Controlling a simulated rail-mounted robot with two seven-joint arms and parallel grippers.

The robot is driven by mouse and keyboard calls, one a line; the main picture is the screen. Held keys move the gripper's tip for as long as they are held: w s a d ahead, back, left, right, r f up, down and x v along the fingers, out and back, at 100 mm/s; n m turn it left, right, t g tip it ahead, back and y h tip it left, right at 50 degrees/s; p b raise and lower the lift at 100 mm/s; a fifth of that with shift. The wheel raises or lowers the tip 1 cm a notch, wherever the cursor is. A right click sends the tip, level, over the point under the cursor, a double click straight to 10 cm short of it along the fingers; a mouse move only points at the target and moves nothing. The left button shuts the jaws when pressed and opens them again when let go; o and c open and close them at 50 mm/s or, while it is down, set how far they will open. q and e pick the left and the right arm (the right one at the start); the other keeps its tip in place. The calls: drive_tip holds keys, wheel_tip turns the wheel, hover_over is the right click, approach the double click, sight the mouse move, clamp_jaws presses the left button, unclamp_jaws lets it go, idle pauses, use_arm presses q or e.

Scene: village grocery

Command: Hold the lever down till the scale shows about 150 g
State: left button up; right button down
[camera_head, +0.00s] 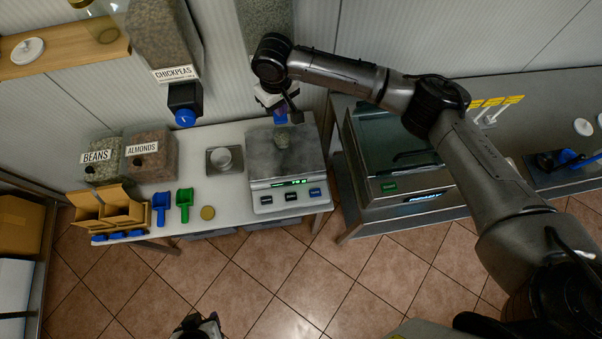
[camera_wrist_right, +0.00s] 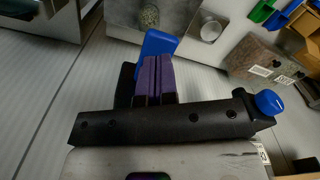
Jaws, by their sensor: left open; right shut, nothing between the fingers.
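The scale (camera_head: 265,172) stands on the white table with a small heap of grains (camera_head: 282,140) on its metal pan. Its green display (camera_head: 290,183) is lit, but the digits are too small to read surely. A bulk dispenser (camera_head: 264,18) hangs above it. Its blue lever (camera_wrist_right: 160,44) shows in the right wrist view beside my right gripper (camera_wrist_right: 154,62), whose purple fingers are shut with nothing between them. They look touching or very close to the lever. The right gripper also shows in the head view (camera_head: 277,106). My left gripper (camera_head: 200,322) is open at the bottom edge, away from the table.
Beans (camera_head: 100,170) and almonds (camera_head: 150,165) bins, a small metal bowl (camera_head: 225,160), and blue and green scoops (camera_head: 185,200) occupy the table. A glass-topped case (camera_head: 390,140) stands to the right.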

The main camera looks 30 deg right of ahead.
drive_tip(key=shift+f, duration=1.9)
idle(1.7)
idle(0.3)
drive_tip(key=shift+r+p, duration=0.55)
wheel_tip(320, 180, up, 7)
drive_tip(key=p, duration=0.8)
drive_tip(key=shift+f, duration=0.25)
